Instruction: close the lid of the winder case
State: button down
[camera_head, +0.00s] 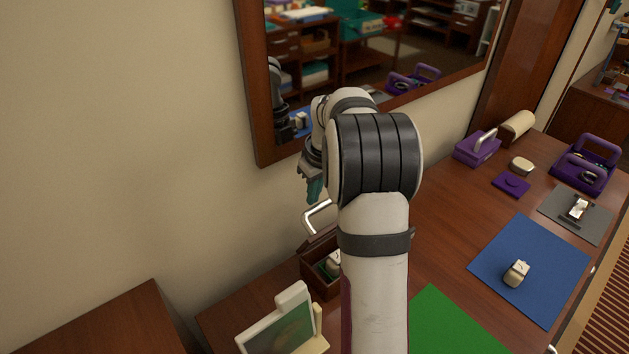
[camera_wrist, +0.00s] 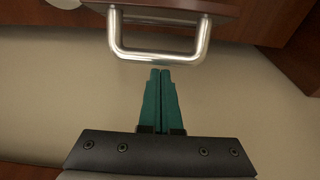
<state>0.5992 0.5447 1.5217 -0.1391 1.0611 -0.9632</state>
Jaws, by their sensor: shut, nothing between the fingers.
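The winder case (camera_head: 318,284) is a dark brown wooden box on the table by the wall, left of my arm. It is open: a pale object and something green show inside. Its lid (camera_head: 318,241) stands raised, with a silver bar handle (camera_head: 316,213). My arm hides the case's right part. In the wrist view the handle (camera_wrist: 160,57) spans the upper middle, below the brown wooden edge. My gripper (camera_head: 314,198) is above the handle in the head view. Its teal fingers (camera_wrist: 160,73) are together and empty, with tips close to the handle bar; contact cannot be told.
A mirror (camera_head: 390,85) hangs on the wall behind my arm. A framed stand (camera_head: 280,325) is in front of the case. A green mat (camera_head: 460,325), a blue mat (camera_head: 500,250) and purple boxes (camera_head: 477,148) lie to the right. Bare table lies between them.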

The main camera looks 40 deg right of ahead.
jog(key=shift+f, duration=0.3)
jog(key=shift+s+r+t, duration=0.15)
jog(key=shift+s+t, duration=0.25)
